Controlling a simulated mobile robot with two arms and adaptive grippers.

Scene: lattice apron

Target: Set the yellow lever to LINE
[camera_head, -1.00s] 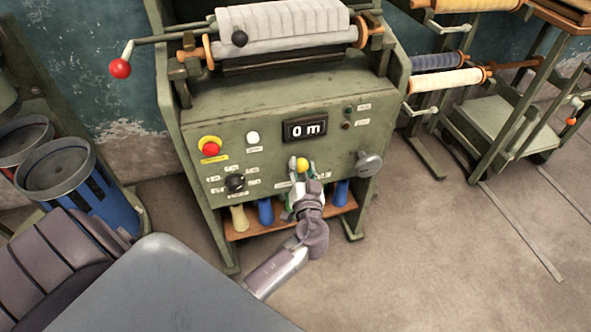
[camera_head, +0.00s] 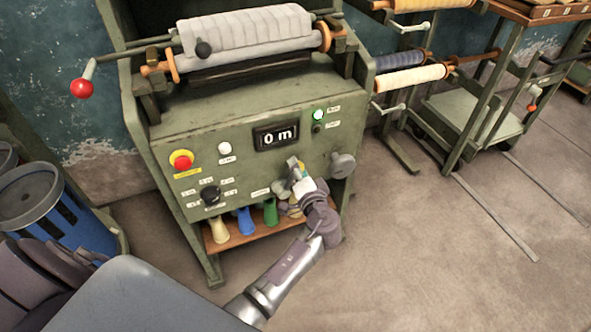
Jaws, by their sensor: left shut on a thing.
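The yellow lever (camera_head: 300,166) is on the front panel of the green machine (camera_head: 215,145), below and right of the "0 m" display (camera_head: 276,136). Only a small part of its yellow knob shows between the fingers. My left gripper (camera_head: 297,172) is shut on the lever, at the right part of its travel. A small label (camera_head: 260,192) is left of the lever; its words are too small to read. Any label on the right is hidden by my gripper. A green lamp (camera_head: 319,115) at the panel's upper right is lit. My right gripper is not in view.
A red stop button (camera_head: 182,163), a black selector knob (camera_head: 210,195) and a grey round handle (camera_head: 342,165) are on the same panel. Spools stand on a shelf (camera_head: 240,240) below. Blue bins (camera_head: 60,215) are at left. The floor at right is mostly open.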

